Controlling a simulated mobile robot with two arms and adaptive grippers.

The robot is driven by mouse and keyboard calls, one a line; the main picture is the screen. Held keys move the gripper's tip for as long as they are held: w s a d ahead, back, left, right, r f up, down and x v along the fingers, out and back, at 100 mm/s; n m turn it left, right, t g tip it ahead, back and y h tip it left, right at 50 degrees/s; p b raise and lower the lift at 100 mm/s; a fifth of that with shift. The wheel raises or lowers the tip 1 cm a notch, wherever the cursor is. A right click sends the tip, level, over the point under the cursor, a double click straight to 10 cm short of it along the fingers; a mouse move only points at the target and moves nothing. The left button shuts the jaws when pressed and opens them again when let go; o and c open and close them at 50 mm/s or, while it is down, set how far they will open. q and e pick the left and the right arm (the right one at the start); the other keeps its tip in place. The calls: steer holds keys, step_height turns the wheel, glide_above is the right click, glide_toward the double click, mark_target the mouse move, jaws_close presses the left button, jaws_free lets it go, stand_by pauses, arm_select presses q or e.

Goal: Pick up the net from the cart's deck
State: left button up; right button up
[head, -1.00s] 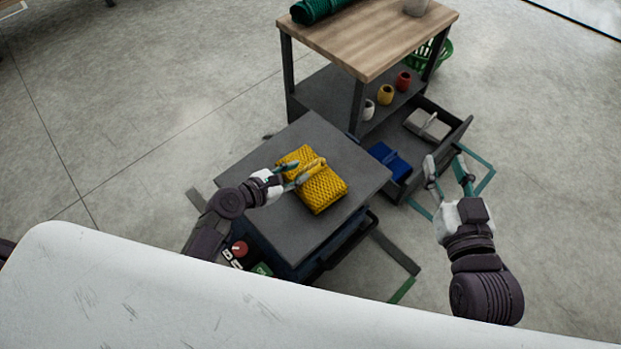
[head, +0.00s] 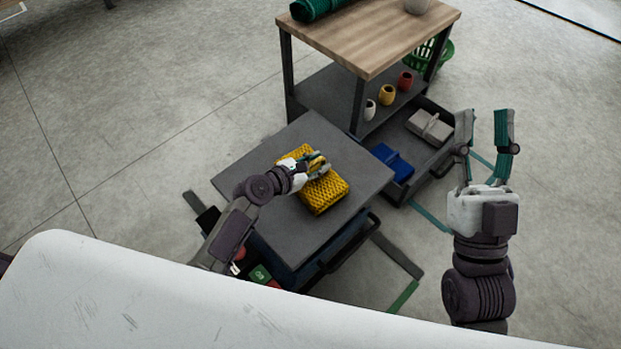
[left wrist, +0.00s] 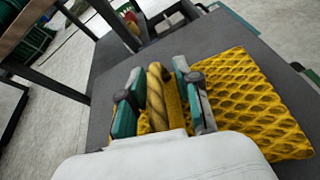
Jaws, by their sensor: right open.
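The yellow net (head: 325,195) lies folded on the cart's dark grey deck (head: 352,165). In the left wrist view its mesh (left wrist: 245,95) spreads to the right, and a twisted yellow rope (left wrist: 157,95) runs along its top. My left gripper (head: 318,166) is over the net, with its fingers on either side of the rope. In the left wrist view a small gap shows beside the rope, so the gripper (left wrist: 160,78) looks open around it. My right gripper (head: 485,122) is open and empty, right of the drawer and away from the net.
A wooden-topped table (head: 375,35) with a green roll (head: 318,8) stands behind the cart. Its lower shelf holds white, yellow and red pots (head: 387,95). An open drawer (head: 440,150) with blue (head: 392,163) and grey (head: 430,126) bundles lies right of the cart.

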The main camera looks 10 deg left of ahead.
arm_select(q)
steer(key=shift+w+d, duration=0.1)
arm_select(e)
steer(key=shift+s+r+t, duration=0.25)
steer(key=shift+r+t, duration=0.05)
arm_select(q)
jaws_close()
stand_by(0.4)
